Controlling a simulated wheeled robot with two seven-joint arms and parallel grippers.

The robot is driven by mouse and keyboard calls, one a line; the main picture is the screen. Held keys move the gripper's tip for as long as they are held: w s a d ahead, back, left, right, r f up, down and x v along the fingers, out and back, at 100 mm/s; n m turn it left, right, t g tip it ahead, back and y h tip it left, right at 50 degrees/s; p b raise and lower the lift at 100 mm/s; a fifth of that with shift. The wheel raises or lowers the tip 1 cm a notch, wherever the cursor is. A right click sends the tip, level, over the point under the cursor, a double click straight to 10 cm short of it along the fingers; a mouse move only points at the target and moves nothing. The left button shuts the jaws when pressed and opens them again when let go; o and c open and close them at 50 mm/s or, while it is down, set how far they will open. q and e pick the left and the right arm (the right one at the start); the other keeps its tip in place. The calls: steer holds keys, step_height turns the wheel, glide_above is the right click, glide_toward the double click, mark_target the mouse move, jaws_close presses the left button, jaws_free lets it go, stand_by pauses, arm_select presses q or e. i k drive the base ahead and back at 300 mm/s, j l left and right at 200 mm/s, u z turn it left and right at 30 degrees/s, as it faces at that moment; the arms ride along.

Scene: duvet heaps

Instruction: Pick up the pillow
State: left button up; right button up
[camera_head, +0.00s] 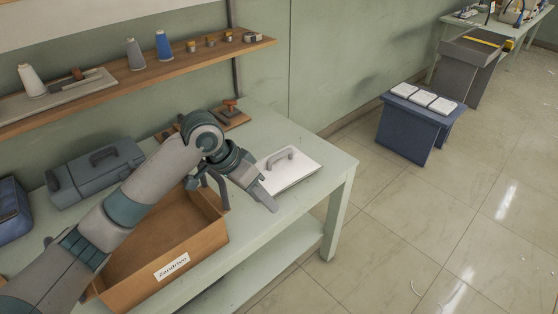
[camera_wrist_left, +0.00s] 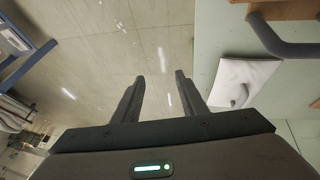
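No thing in view is plainly a pillow. A white flat square piece with a grey handle-like bar (camera_head: 296,172) lies on the right end of the pale green table; it also shows in the left wrist view (camera_wrist_left: 240,80), right of the fingers. My left gripper (camera_head: 267,194) is above the table's front edge, just left of and nearer than the white piece, not touching it. In the left wrist view its two fingers (camera_wrist_left: 160,77) are apart, with only floor between them. My right gripper is not in view.
An open wooden box (camera_head: 205,238) with a label stands under my left arm. A grey-blue case (camera_head: 98,172) is behind it. A shelf (camera_head: 150,68) with spools runs along the wall. A blue stool (camera_head: 408,128) bears white pads (camera_head: 422,97). The floor at right is mostly clear.

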mark_target(282, 169)
steer(key=i+j, duration=0.1)
steer(key=i, duration=0.45)
steer(key=i+j, duration=0.1)
steer(key=i, duration=0.45)
